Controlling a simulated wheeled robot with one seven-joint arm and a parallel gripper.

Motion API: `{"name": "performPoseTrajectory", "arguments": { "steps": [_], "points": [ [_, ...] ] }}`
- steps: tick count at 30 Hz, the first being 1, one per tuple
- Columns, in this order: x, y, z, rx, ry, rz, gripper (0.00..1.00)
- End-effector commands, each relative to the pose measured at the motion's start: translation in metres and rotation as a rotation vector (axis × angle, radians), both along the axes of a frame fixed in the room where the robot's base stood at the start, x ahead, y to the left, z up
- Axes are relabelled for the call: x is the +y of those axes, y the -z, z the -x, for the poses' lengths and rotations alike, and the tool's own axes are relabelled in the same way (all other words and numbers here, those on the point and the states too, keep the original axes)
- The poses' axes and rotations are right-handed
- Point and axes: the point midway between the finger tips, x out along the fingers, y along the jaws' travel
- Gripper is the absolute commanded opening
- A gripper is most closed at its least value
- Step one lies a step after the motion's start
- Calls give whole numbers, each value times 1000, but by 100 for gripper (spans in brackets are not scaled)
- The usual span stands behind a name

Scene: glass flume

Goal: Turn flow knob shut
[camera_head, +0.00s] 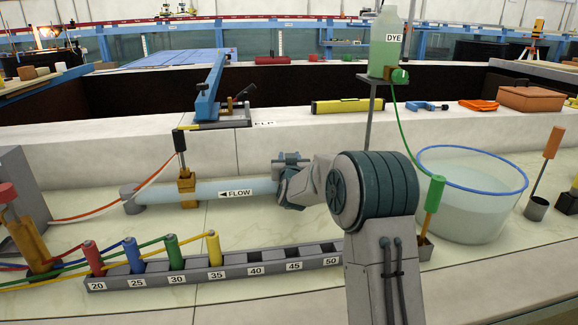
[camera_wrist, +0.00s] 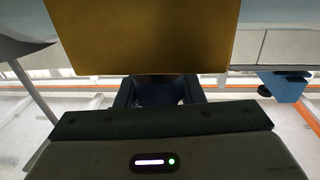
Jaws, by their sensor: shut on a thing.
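My arm reaches across the bench in the head view, and my gripper (camera_head: 291,163) is at the right end of the pale blue pipe (camera_head: 165,194) labelled FLOW, with an arrow pointing left. In the wrist view, a large brass-coloured block (camera_wrist: 145,35) fills the top middle, just beyond my gripper (camera_wrist: 158,90). The fingers are closed on a dark part just below that block, which appears to be the flow knob (camera_wrist: 158,80). Most of the knob is hidden by the fingers and block, so its turn angle cannot be told. In the head view, my arm hides it.
A numbered rack (camera_head: 210,272) with coloured plugs stands in front. A brass fitting (camera_head: 187,187) sits on the pipe's left part. A clear water tub (camera_head: 470,205) and a green-capped probe (camera_head: 434,195) stand right of my arm. The dye bottle (camera_head: 386,45) is behind.

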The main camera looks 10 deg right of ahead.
Motion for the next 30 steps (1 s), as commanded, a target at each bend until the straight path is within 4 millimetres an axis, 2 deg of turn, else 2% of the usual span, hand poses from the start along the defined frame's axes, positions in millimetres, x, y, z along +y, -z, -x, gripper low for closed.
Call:
{"name": "performPoseTrajectory", "arguments": {
  "steps": [15, 30],
  "points": [
    [-3, -6, 1, 3, 388, 1, 12],
    [-11, -3, 6, 1, 732, -1, 12]
  ]
}}
